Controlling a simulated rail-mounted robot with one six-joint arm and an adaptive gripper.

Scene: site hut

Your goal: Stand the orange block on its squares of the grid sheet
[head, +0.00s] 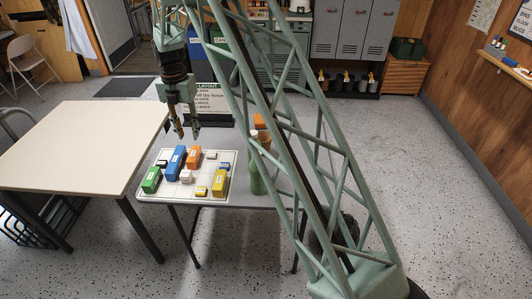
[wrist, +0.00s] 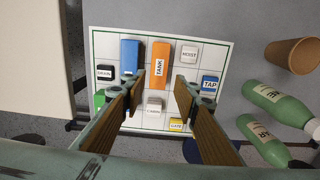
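The orange block (head: 193,157), labelled TANK, is on the grid sheet (head: 219,161) to the right of the taller blue block. In the wrist view the orange block (wrist: 160,50) runs lengthwise up the picture, between and beyond my fingers. The sheet (wrist: 216,50) shows around it. My gripper (head: 187,136) hangs above the far part of the sheet with its fingers pointing down. In the wrist view my gripper (wrist: 156,90) has its fingers wide apart, with nothing held between them. The block's underside and exact squares are partly hidden.
A blue block (head: 175,162), green block (head: 151,180) and yellow block (head: 220,181) share the sheet with several small labelled blocks. Green bottles (wrist: 265,139) and a brown cup (wrist: 290,55) stand to the right. A pale table (head: 75,145) adjoins at left.

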